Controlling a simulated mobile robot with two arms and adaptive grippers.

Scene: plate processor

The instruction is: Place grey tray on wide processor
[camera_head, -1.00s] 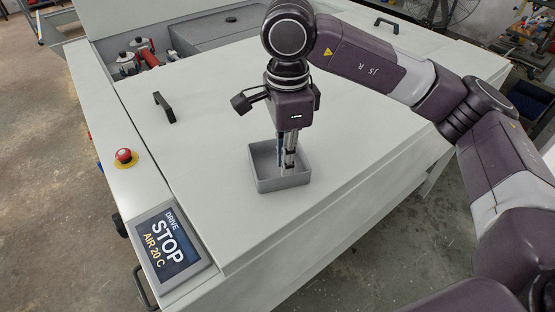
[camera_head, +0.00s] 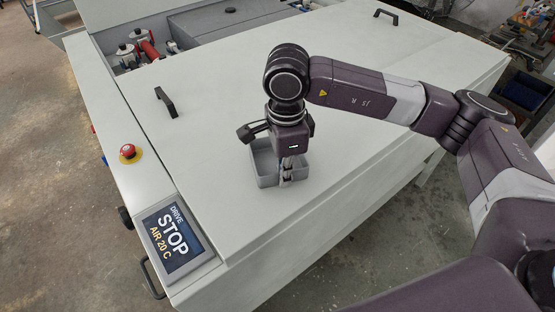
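The grey tray (camera_head: 265,180) is a small, open, square box. It sits upright on the white top of the wide processor (camera_head: 225,205), near its front edge. My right gripper (camera_head: 286,177) points straight down at the tray's front right side, with its fingers low at the wall there. The fingers look close together. Whether they are closed on the wall cannot be made out, and the gripper's body hides part of the tray's back. My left gripper is not in view.
A black handle (camera_head: 165,102) and a red stop button (camera_head: 128,152) stand on the processor's left side. A display reading STOP (camera_head: 172,238) is at the front left corner. Another black handle (camera_head: 386,16) is at the back. The white top around the tray is clear.

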